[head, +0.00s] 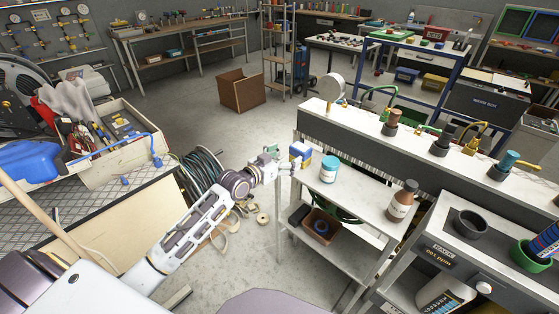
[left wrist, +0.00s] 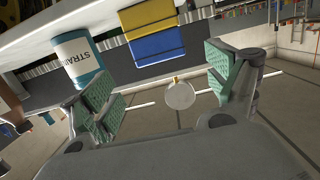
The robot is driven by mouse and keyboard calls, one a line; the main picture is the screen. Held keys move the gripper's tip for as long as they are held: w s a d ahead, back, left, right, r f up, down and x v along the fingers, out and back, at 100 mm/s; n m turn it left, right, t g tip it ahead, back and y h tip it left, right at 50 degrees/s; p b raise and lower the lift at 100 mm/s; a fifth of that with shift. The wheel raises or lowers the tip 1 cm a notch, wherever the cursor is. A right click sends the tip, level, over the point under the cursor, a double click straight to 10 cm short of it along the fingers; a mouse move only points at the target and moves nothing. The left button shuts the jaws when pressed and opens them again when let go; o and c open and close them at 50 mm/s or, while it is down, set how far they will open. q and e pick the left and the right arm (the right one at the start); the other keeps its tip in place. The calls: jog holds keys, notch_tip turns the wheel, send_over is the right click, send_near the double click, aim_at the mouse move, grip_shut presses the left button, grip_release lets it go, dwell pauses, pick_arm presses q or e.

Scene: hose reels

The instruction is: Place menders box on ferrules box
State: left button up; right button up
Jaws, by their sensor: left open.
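I cannot read a label, so I cannot tell which is the menders box or the ferrules box. My left gripper (head: 283,160) is just left of the block. In the left wrist view the left gripper (left wrist: 165,95) is open, with nothing between its green pads; the boxes lie beyond them. My right gripper is not in view.
A teal-labelled jar (head: 329,170) stands close right of the boxes and also shows in the left wrist view (left wrist: 80,58). A brown bottle (head: 402,200) stands farther right. A long white ledge (head: 350,118) runs behind. The bench top between jar and bottle is clear.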

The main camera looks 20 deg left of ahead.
pick_arm(q)
jog(key=v, duration=0.2)
jog(key=shift+s+a+r, duration=0.1)
jog(key=shift+s+a, duration=0.05)
jog(key=shift+s, duration=0.2)
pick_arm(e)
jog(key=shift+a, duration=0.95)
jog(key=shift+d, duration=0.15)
